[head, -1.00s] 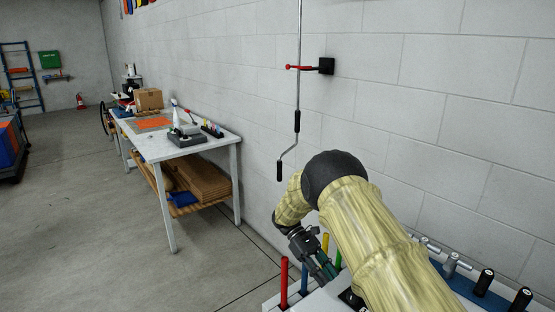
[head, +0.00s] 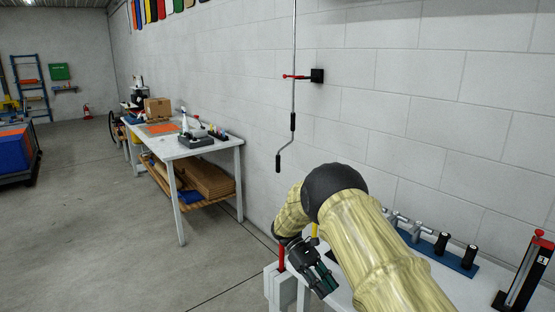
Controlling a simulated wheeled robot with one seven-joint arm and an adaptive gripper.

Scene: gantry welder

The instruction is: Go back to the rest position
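My gripper (head: 325,281) hangs at the end of my arm, low in the middle of the head view. It points down over the left end of a white table (head: 341,292). The fingertips are small and dark, and I cannot tell whether they are apart. I see no object clearly held in them. A red-handled item (head: 281,258) and a yellow-handled item (head: 315,231) stand close beside the gripper, partly hidden by my arm.
A blue tool rack (head: 450,258) with black-handled tools stands at the wall side. A red and black upright device (head: 524,270) is at the right. A crank rod (head: 293,100) hangs on the wall.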

